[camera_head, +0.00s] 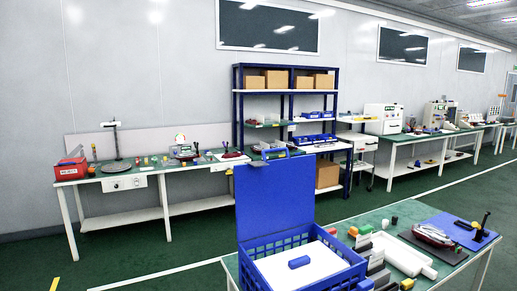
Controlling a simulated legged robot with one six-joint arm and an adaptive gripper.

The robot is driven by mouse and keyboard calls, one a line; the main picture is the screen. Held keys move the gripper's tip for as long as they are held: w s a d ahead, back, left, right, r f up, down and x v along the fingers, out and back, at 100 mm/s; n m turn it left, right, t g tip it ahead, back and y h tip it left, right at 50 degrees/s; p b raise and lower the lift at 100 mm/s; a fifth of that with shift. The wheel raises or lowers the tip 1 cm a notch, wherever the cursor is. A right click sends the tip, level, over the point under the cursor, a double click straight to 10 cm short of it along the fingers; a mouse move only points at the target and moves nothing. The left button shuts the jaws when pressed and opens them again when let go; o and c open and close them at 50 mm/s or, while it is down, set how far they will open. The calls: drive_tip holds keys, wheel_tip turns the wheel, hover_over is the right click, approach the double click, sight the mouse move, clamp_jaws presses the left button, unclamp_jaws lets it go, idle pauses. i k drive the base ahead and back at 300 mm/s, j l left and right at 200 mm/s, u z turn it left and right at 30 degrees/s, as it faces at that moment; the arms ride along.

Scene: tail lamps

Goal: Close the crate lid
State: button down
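A blue crate (345,281) with slatted walls stands at the near edge of the picture, at the left end of the near table. Its flat blue lid (275,200) is open and stands about upright along the crate's back side. A small handle or latch shows at the lid's top edge. Inside the crate is a white surface with a small blue block (299,262) on it. The crate's lower front is cut off by the frame. My gripper is not in view.
The near table (408,211) holds a row of small blocks right of the crate, a white tray (403,256), a red and grey lamp part (434,236) and a blue mat (446,222) with black tools. Workbenches and a shelf rack (236,105) line the far wall. Green floor (190,240) lies open between.

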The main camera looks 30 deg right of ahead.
sight(271, 196)
drive_tip(key=i+j+z, duration=0.15)
drive_tip(key=i+j, duration=0.2)
drive_tip(key=i+j+z, duration=0.15)
drive_tip(key=i+j, duration=0.15)
drive_tip(key=i+j+z, duration=0.15)
drive_tip(key=i+j, duration=0.15)
drive_tip(key=j, duration=0.15)
drive_tip(key=i+j+z, duration=0.15)
drive_tip(key=j, duration=0.3)
drive_tip(key=i, duration=0.1)
